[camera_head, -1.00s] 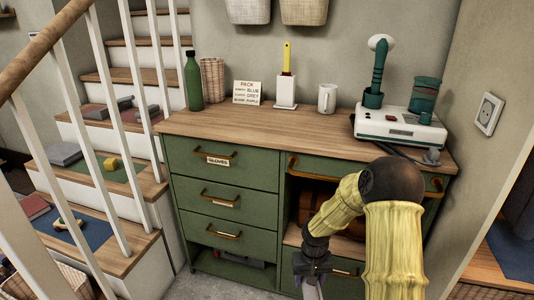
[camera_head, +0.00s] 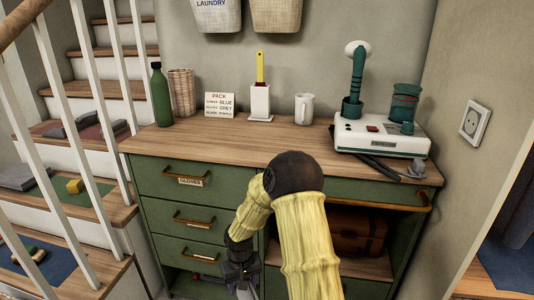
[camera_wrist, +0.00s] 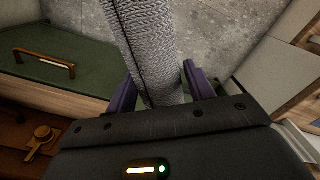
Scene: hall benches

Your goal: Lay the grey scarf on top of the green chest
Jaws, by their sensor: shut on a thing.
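The green chest (camera_head: 211,235) has a wooden top (camera_head: 230,150), green drawers on the left and an open compartment on the right. My gripper (camera_wrist: 158,92) is shut on the grey scarf (camera_wrist: 150,45), a thick knitted roll between the purple fingers in the wrist view. The scarf extends away over the grey floor, beside a green drawer front. In the head view my gripper (camera_head: 243,285) is low in front of the chest, below its top. The scarf is mostly hidden or cut off there.
A green bottle (camera_head: 160,95), woven cup (camera_head: 181,93), small sign (camera_head: 219,104), brush holder (camera_head: 260,101), mug (camera_head: 304,108) and white device (camera_head: 380,135) stand along the top's back and right. The top's front left is clear. A stair railing (camera_head: 75,130) stands left, a wall right.

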